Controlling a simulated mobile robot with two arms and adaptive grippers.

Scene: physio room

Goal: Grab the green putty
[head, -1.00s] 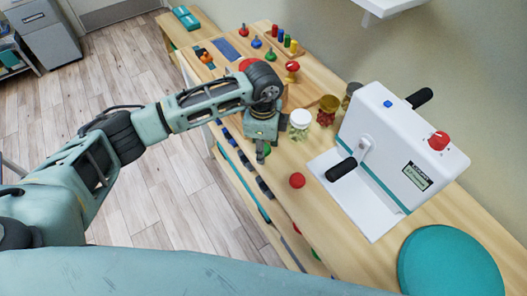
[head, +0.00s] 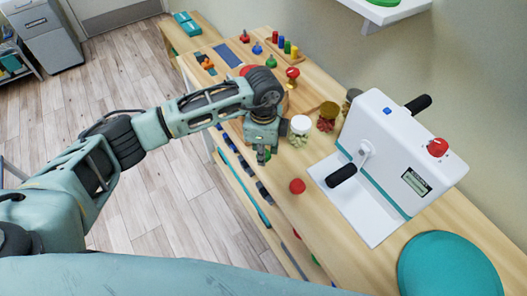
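My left gripper (head: 262,157) points down over the near edge of the wooden table, left of a clear jar with a white lid (head: 300,125). Pale green pieces show inside that jar. The gripper looks small and edge-on, so its finger gap is unclear. I cannot tell for sure which thing is the green putty. A green round piece (head: 316,259) shows low beside the table front, partly hidden. My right gripper is not in view.
A jar with red contents (head: 326,120) stands behind the white-lidded jar. A white crank machine (head: 400,150) fills the right of the table. A red round piece (head: 297,186) lies in front of it. A teal cushion (head: 450,265) lies at lower right.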

